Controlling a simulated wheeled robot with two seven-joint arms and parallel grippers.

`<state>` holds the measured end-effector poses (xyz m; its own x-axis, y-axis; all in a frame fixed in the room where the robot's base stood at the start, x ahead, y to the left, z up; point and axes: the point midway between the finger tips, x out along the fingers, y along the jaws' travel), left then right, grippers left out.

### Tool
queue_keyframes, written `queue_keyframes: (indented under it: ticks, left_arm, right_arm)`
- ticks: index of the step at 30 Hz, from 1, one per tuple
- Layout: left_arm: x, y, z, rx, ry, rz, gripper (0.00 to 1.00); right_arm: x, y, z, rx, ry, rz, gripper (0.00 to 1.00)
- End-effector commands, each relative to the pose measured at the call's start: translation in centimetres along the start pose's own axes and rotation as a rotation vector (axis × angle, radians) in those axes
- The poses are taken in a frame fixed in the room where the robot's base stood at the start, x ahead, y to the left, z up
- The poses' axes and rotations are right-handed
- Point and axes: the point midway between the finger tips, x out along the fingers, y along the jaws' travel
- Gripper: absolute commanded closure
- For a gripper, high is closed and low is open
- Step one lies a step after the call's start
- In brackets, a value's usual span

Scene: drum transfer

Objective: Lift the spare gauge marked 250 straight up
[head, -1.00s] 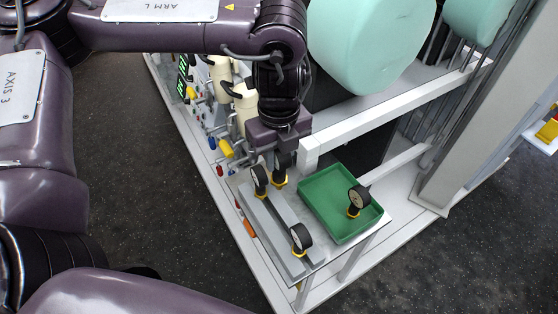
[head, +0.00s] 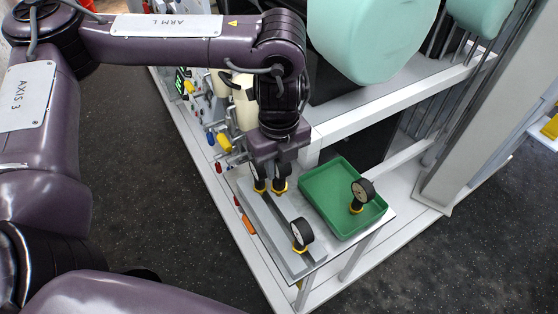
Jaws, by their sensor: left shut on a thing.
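My left gripper (head: 279,176) points down over the back end of the grey rack (head: 277,226) and is shut on a dark gauge with a yellow collar (head: 280,188), mostly hidden by the fingers. A second gauge (head: 258,180) stands close on its left, partly covered by the gripper. A third gauge (head: 302,234) with a white dial stands at the front end of the rack. A fourth gauge (head: 362,190) stands in the green tray (head: 328,222). The dial markings are too small to read, so I cannot tell which is 250. My right gripper is not in view.
The rack and tray share a small table (head: 317,250). A white frame beam (head: 385,103) and a large mint drum (head: 372,38) stand behind. Coloured valve handles (head: 224,141) are close left of the gripper. An orange item (head: 248,224) lies along the left edge.

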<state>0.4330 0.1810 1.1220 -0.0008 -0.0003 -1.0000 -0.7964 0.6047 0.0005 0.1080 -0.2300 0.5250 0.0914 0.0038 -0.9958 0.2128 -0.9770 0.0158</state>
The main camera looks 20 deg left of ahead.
Motion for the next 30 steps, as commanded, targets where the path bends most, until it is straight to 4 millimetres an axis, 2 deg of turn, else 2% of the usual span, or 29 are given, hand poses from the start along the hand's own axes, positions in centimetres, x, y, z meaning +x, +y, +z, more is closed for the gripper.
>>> queue_keyframes:
  ticks: [30]
  left_arm:
    - [6.2, 0.0, 0.0, 0.000, 0.000, -0.001, 1.00]
  right_arm:
    - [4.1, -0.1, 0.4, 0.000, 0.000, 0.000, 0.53]
